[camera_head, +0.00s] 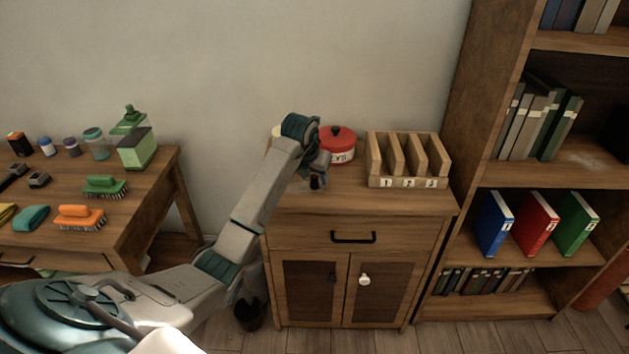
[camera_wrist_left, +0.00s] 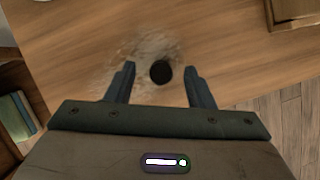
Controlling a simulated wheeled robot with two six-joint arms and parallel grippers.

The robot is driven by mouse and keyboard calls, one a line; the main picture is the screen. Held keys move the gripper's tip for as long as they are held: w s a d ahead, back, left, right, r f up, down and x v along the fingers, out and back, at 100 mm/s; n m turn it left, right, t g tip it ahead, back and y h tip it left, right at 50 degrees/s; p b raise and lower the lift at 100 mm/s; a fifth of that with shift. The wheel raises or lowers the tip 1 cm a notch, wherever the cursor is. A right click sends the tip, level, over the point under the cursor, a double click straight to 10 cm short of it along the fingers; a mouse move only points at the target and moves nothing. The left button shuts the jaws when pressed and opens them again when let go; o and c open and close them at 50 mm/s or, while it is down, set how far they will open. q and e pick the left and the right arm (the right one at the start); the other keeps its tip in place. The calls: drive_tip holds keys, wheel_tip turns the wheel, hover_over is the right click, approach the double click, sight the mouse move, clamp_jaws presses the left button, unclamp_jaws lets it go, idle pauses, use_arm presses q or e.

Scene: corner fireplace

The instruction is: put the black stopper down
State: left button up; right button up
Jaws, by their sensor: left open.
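The black stopper (camera_wrist_left: 160,72) shows as a small dark round shape on the wooden cabinet top (camera_wrist_left: 80,62) in the left wrist view. My left gripper (camera_wrist_left: 158,85) is open, with one finger on each side of the stopper and a visible gap to both. In the head view my left gripper (camera_head: 316,180) hangs over the front left part of the cabinet top (camera_head: 340,195). A small dark piece shows under it there; I cannot tell stopper from fingers. My right gripper is not in view.
A red-lidded pot (camera_head: 337,143) stands just behind my left gripper. A wooden rack with numbered slots (camera_head: 408,160) stands to its right. A table with brushes and bottles (camera_head: 120,215) is at left, a bookshelf (camera_head: 495,180) at right. The cabinet's front right top is clear.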

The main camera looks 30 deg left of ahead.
use_arm(q)
drive_tip(key=shift+x, duration=0.95)
drive_tip(key=shift+r, duration=0.1)
drive_tip(key=shift+c, duration=0.5)
clamp_jaws()
